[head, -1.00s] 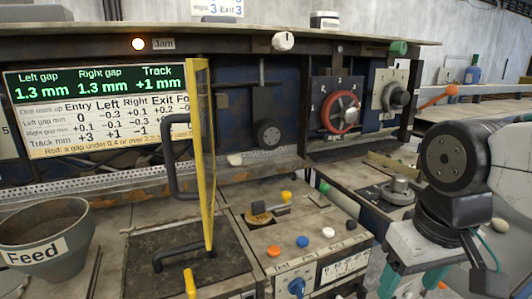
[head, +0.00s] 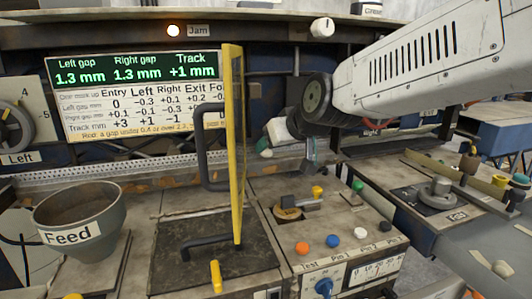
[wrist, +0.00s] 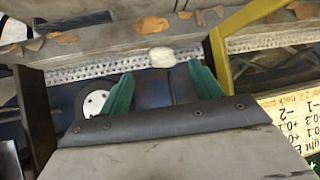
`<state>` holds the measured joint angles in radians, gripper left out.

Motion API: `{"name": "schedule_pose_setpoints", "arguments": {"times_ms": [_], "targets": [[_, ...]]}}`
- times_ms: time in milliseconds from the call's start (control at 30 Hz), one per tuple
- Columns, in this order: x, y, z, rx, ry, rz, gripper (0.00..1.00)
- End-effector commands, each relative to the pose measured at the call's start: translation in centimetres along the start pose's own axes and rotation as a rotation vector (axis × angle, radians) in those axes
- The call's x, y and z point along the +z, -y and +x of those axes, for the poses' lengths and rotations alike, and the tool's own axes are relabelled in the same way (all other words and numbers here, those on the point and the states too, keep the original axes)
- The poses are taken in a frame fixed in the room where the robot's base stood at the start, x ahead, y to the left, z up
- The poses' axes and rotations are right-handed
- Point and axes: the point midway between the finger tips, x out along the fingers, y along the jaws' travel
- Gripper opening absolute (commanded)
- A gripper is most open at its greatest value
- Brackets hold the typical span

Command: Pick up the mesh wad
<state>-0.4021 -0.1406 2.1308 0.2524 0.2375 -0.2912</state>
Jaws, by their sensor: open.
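The mesh wad (wrist: 161,57) is a small cream-white lump. In the wrist view it lies by the perforated metal strip (wrist: 110,69), at the edge of a worn ledge. It also shows in the head view (head: 266,153), small and partly hidden by my gripper. My gripper (wrist: 160,71) has two green fingers, spread apart with nothing between them. In the wrist view the wad appears just beyond the fingertips, within the gap and nearer the right finger. In the head view my gripper (head: 287,149) is beside the wad, behind the yellow-framed guard; contact cannot be told.
The upright yellow guard (head: 236,150) with black handles stands close left of my gripper. A control box (head: 330,240) with coloured knobs is in front. A grey Feed bucket (head: 80,212) stands at left. The readout panel (head: 130,68) is behind; a Jam lamp (head: 173,31) glows.

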Motion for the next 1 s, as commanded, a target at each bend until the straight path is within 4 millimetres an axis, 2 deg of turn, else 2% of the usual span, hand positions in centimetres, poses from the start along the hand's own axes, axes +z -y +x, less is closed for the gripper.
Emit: {"name": "schedule_pose_setpoints", "arguments": {"times_ms": [233,367,567,733,1000], "targets": [[-0.3,0.5,3.7,-0.001,0.004,0.001,0.64],[-0.3,0.4,4.4,-0.001,0.001,0.000,0.64],[-0.3,0.4,4.5,0.000,0.001,0.001,0.64],[-0.3,0.4,4.4,0.000,0.001,0.001,0.20],[-0.3,0.4,4.4,0.000,0.001,0.001,0.16]]}}
